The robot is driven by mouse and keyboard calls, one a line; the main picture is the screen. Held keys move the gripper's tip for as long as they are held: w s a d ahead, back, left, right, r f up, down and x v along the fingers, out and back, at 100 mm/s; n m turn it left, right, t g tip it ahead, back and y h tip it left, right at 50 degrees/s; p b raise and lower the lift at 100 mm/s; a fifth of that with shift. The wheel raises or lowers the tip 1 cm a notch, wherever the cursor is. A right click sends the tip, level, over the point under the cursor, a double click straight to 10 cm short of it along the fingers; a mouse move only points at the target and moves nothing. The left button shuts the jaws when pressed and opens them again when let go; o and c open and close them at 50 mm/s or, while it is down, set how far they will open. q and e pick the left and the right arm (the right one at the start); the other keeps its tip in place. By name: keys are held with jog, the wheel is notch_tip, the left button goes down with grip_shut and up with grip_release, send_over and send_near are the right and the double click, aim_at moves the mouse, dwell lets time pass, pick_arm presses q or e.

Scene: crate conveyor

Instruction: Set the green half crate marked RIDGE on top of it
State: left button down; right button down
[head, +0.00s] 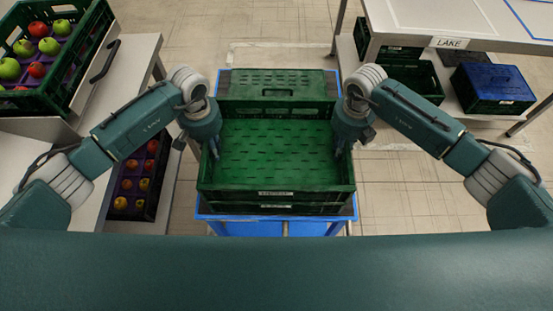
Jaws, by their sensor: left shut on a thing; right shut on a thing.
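An empty green half crate (268,150) is in the middle of the head view, open side up and level. My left gripper (214,148) is shut on its left wall, and my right gripper (338,148) is shut on its right wall. A white label is on its front, too small to read. Directly below is another green crate (274,207), mostly hidden, with its own label at the front. The two look lined up; I cannot tell whether they touch. A blue stand (293,229) is under them.
A green crate with a closed top (278,82) stands just behind. At left are a bench crate of apples (88,58) and a lower fruit crate (130,206). At right, a table marked LAKE (450,42) has a blue crate (494,88) and green crates (412,78) below.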

pick_arm(q)
jog(key=c, duration=2)
grip_release()
jog(key=shift+f, duration=0.35)
pick_arm(e)
jog(key=c, duration=2)
grip_release()
jog(key=shift+f, duration=0.35)
pick_arm(q)
jog(key=o, duration=0.4)
jog(key=shift+r, duration=0.15)
pick_arm(e)
jog(key=o, duration=0.4)
jog(key=shift+r, duration=0.15)
pick_arm(q)
jog(key=shift+r, duration=0.1)
notch_tip(320, 180, up, 12)
jog(key=shift+f, duration=0.2)
jog(key=shift+r, duration=0.1)
pick_arm(e)
jog(key=shift+r, duration=0.25)
notch_tip(320, 180, up, 12)
jog(key=shift+f, duration=0.25)
